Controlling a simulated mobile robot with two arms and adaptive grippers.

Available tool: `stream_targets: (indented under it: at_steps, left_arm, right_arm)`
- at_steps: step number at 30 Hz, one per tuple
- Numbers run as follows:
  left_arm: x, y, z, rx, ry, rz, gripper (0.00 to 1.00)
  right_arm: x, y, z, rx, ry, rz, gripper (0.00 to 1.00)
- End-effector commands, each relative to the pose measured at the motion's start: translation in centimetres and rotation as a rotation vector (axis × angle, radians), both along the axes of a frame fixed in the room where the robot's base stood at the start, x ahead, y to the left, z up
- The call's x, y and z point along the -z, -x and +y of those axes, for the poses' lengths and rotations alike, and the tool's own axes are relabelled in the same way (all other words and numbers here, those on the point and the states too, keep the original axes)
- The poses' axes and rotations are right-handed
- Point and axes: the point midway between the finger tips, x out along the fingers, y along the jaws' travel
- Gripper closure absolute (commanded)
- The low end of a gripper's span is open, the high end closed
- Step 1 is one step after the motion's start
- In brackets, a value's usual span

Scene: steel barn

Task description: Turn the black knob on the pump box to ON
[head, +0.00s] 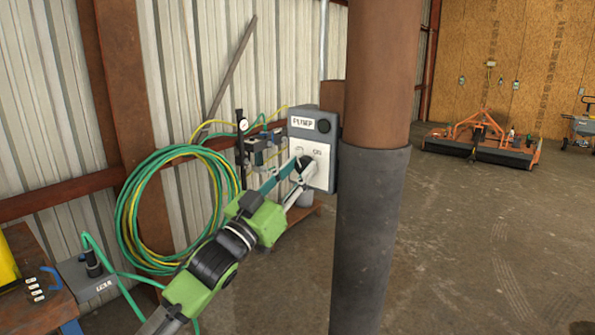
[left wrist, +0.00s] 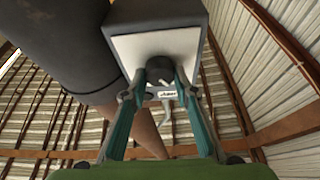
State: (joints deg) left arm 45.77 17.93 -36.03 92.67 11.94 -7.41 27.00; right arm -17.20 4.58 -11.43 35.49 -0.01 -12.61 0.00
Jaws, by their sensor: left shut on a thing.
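The pump box (head: 318,128) is a grey box with a pale front plate, a "PUMP" label and a round dark button at its upper right. It is fixed beside the big post. The black knob (head: 306,161) is low on the plate, below small marks, one of which looks like "ON". My left gripper (head: 298,170) is shut on the knob, a finger on each side. The left wrist view shows the knob (left wrist: 171,70) between the fingertips (left wrist: 163,82), against the plate (left wrist: 128,49). The fingers partly hide the knob, and I cannot tell which mark it points to. My right gripper is not in view.
A thick rusty post with a dark sleeve (head: 368,230) stands close right of the box. A coiled green and yellow hose (head: 130,215) hangs left of my arm. A workbench (head: 40,300) is at lower left. An orange implement (head: 480,140) stands far back; the right floor is open.

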Motion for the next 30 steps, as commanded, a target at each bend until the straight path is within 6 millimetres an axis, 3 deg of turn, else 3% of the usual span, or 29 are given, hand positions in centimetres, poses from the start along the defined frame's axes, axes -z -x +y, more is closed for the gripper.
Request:
stream_targets:
  at_steps: [11,30]
  left_arm:
    - [-0.3,-0.2,0.3,-0.003,-0.233,-0.166,0.94]
    - [-0.6,-0.3,0.4,-0.002,-0.714,-0.517,0.94]
  right_arm:
    - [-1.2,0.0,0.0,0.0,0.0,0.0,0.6]
    - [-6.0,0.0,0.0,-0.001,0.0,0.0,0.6]
